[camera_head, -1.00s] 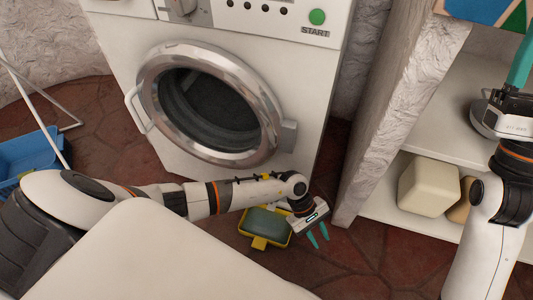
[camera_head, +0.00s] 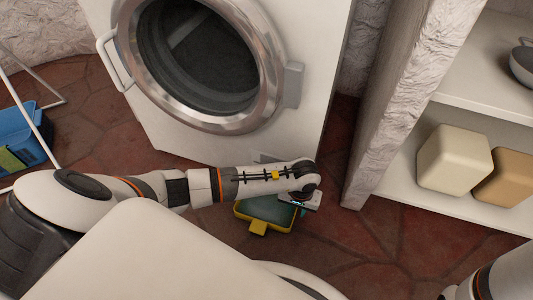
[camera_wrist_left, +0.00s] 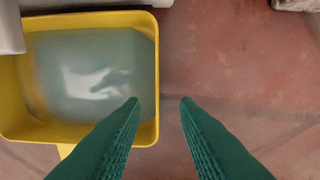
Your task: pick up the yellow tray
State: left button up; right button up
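The yellow tray (camera_head: 259,228) lies on the floor in front of the washing machine, partly hidden by my left forearm. It is shallow, with a grey-green inside and a tab on its near side. It fills the left of the left wrist view (camera_wrist_left: 100,20). My left gripper (camera_wrist_left: 160,102) is open, its green fingers apart with nothing between them visibly gripped. In that view the tray's right wall passes between the fingertips: the left finger overlaps the tray, the right one is over floor. Contact cannot be told. My right gripper is out of view.
The washing machine (camera_head: 240,143) stands just behind the tray. A white shelf unit (camera_head: 425,200) to the right holds a cream block (camera_head: 455,160) and a tan block (camera_head: 505,178). A blue container (camera_head: 22,135) is at far left. Red floor (camera_head: 400,240) is clear right of the tray.

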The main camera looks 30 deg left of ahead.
pick_arm(q)
notch_tip(320, 180, down, 5)
jog(key=b, duration=0.4)
jog(key=shift+w+a+f+b, duration=0.1)
jog(key=shift+f+b, duration=0.05)
jog(key=shift+b, duration=0.25)
grip_shut()
